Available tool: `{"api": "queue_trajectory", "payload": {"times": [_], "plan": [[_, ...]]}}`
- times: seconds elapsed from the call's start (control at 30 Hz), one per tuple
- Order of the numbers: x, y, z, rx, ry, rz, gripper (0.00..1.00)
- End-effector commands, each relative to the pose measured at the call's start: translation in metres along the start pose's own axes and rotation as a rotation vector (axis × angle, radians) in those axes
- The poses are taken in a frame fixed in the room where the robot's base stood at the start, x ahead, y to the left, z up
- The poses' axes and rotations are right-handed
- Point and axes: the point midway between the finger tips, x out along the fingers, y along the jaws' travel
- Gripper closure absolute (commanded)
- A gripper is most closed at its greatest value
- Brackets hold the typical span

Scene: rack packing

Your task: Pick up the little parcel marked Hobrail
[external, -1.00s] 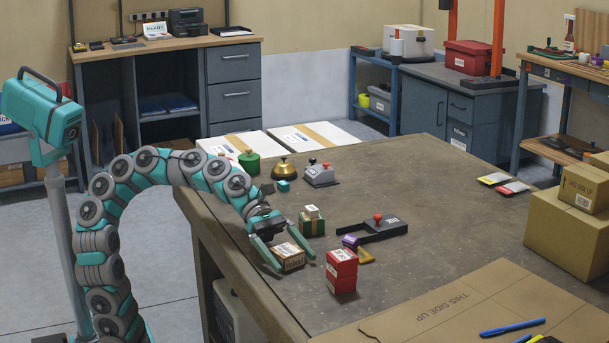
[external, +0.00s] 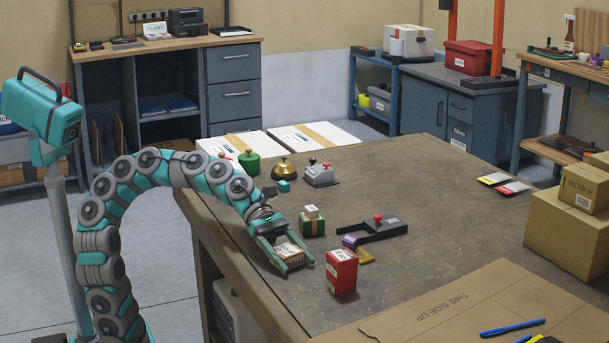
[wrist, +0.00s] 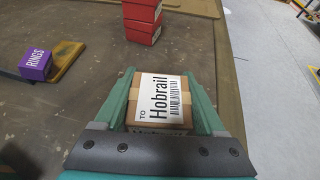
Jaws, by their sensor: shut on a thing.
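The little brown parcel (wrist: 159,101) carries a white label reading "TO Hobrail" and a barcode. In the external view the parcel (external: 290,253) is near the left edge of the workbench. My gripper (external: 288,259) is shut on it, one teal finger along each side. In the wrist view my gripper (wrist: 162,95) flanks the parcel left and right. The parcel's lower side is hidden, and I cannot tell whether it touches the bench.
A red box stack (external: 341,271) stands just right of my gripper. The bench's middle right is clear.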

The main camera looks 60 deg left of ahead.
Motion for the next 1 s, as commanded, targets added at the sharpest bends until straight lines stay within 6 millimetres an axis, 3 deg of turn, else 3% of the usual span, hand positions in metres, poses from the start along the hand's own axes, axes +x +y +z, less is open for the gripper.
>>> {"api": "queue_trajectory", "payload": {"times": [0.13, 0.53, 1.0], "plan": [[0.0, 0.0, 0.0, 0.0, 0.0, 0.0, 0.85], [-0.004, 0.0, 0.008, 0.001, 0.002, 0.001, 0.86], [-0.034, 0.002, 0.081, 0.002, 0.001, 0.004, 0.86]]}}
